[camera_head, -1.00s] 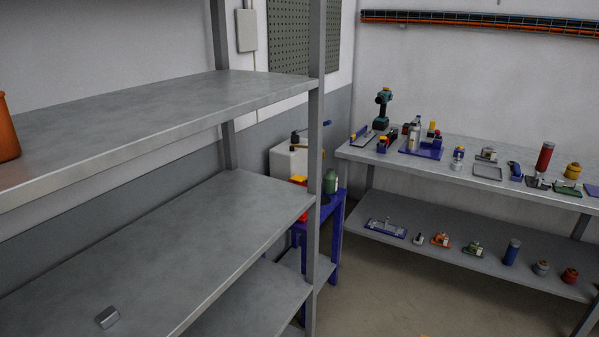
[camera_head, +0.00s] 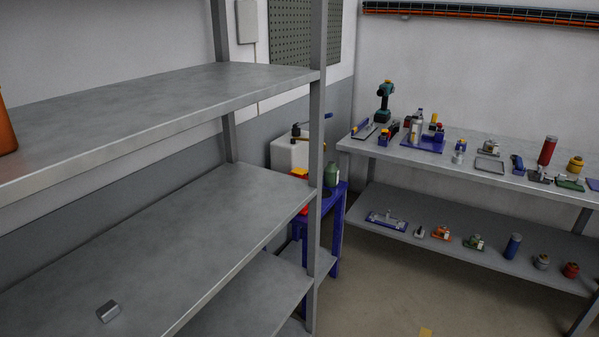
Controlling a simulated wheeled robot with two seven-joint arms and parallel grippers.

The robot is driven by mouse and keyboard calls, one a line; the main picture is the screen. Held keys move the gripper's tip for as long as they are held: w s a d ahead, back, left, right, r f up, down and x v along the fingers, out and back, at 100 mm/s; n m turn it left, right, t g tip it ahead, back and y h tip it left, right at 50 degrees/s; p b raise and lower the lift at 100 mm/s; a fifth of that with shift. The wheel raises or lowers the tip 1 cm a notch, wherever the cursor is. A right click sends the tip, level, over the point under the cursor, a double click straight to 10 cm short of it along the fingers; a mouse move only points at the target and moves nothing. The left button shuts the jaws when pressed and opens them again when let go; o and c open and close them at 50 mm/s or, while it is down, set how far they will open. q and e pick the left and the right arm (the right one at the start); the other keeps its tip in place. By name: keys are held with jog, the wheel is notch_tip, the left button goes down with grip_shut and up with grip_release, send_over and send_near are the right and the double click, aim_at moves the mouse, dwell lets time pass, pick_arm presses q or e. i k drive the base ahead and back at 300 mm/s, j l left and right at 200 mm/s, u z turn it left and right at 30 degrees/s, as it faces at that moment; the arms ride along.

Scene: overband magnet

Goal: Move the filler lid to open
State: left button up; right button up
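No filler lid can be made out for certain. A white tank-like container (camera_head: 283,154) stands in the corner behind the shelf post, with a dark fitting (camera_head: 297,131) on top and a blue-tipped part (camera_head: 328,115) beside it. The post hides part of the container. A blue stand (camera_head: 336,230) in front of it carries a green bottle (camera_head: 332,175) and a red and yellow item (camera_head: 299,177). Neither of my grippers is in view.
A grey metal shelf unit (camera_head: 150,230) fills the left and near side, with a small metal block (camera_head: 108,312) on it. A workbench (camera_head: 480,169) with a drill (camera_head: 385,100) and many small parts stands at right.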

aim_at(301, 171)
jog(key=i+u, duration=0.1)
jog(key=u, duration=0.4)
jog(key=i+l+u, duration=0.25)
jog(key=l+u, duration=0.3)
jog(key=l, duration=0.15)
jog(key=i+l, duration=0.15)
jog(key=l, duration=0.25)
jog(key=i+l+u, duration=0.1)
jog(key=l, duration=0.25)
jog(key=i+l, duration=0.15)
jog(key=l, duration=0.25)
jog(key=i+l+u, duration=0.1)
jog(key=l, duration=0.3)
jog(key=i+l, duration=0.15)
jog(key=l, duration=0.25)
jog(key=i+l+u, duration=0.1)
jog(key=l, duration=0.35)
